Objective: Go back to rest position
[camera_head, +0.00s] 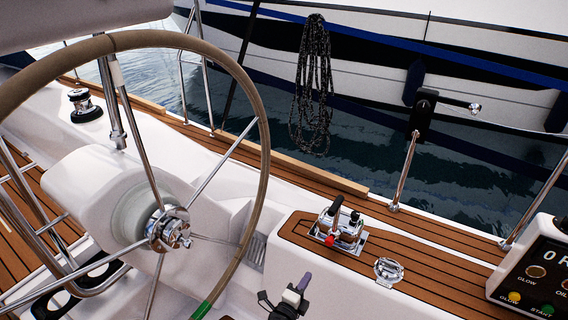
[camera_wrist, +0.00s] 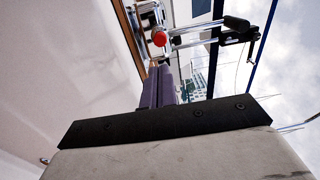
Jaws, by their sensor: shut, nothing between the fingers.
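My gripper (camera_head: 304,281) is at the bottom of the head view, in front of the teak-topped side coaming and to the right of the steering wheel (camera_head: 259,135). Its purple fingers are shut together and empty, and they also show in the wrist view (camera_wrist: 159,82). The chrome throttle lever unit (camera_head: 350,238) with a red knob (camera_head: 329,240) is on the teak top, up and to the right of my gripper in the head view. The red knob also shows beyond the fingertips in the wrist view (camera_wrist: 159,39). I see no contact between the fingers and the unit.
A chrome deck fitting (camera_head: 388,270) lies right of the lever unit. A control panel (camera_head: 535,275) with buttons stands at the far right. A winch (camera_head: 84,105) is at the left. A coiled rope (camera_head: 314,85) hangs above the water, beside another boat's hull (camera_head: 395,80).

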